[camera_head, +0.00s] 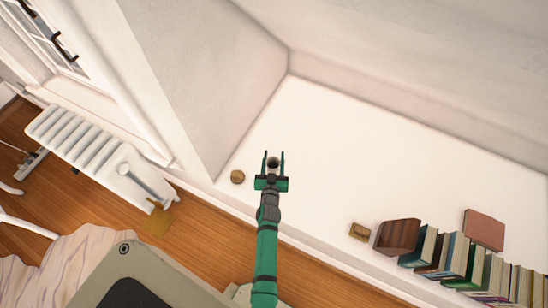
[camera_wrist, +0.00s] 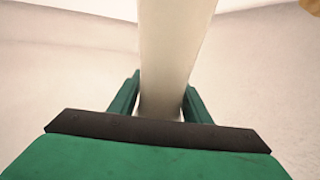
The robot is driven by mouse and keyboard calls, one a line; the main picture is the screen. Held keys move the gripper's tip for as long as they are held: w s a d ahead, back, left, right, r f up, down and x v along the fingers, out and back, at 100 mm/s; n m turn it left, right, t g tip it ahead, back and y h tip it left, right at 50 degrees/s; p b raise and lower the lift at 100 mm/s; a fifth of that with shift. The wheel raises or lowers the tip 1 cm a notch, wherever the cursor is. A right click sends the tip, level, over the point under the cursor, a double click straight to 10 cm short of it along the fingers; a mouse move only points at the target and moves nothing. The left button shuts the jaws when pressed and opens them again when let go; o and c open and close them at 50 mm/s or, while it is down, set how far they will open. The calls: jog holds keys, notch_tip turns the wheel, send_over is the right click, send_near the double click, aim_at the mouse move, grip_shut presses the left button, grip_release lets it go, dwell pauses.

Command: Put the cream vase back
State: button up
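The cream vase (camera_wrist: 172,50) stands out between the fingers of my gripper (camera_wrist: 162,100) in the wrist view, as a tall, smooth, pale shape. The fingers lie close against both its sides and look shut on it. In the head view my gripper (camera_head: 273,166) is over the white ledge, with the vase's small dark mouth (camera_head: 273,161) showing between the green fingers. The vase's lower part is hidden in the head view, and I cannot tell whether it touches the ledge.
The white ledge (camera_head: 330,150) is bare in its middle. A small round brown item (camera_head: 237,177) is left of my gripper. A small wooden block (camera_head: 360,231), a brown box (camera_head: 398,236) and a row of books (camera_head: 455,258) are at right. A white radiator (camera_head: 85,140) stands at left.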

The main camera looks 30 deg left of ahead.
aim_at(273, 170)
jog(key=shift+o, duration=0.9)
jog(key=shift+r, duration=0.15)
jog(key=v, duration=1.2)
jog(key=shift+r, duration=0.15)
jog(key=s+d+r+m+h, duration=0.2)
jog(key=s+d+r, duration=0.2)
jog(key=s+d, duration=0.35)
jog(key=s+d+r+m+h, duration=0.1)
jog(key=s+d+r+h, duration=0.1)
jog(key=s+d+r, duration=0.35)
jog(key=s+d+r+m+h, duration=0.2)
jog(key=s+d+r+h, duration=0.1)
jog(key=s+d+r, duration=0.6)
notch_tip(273, 170, up, 3)
jog(key=shift+s+f+t, duration=0.15)
jog(key=shift+s+t, duration=0.15)
jog(key=shift+s, duration=0.45)
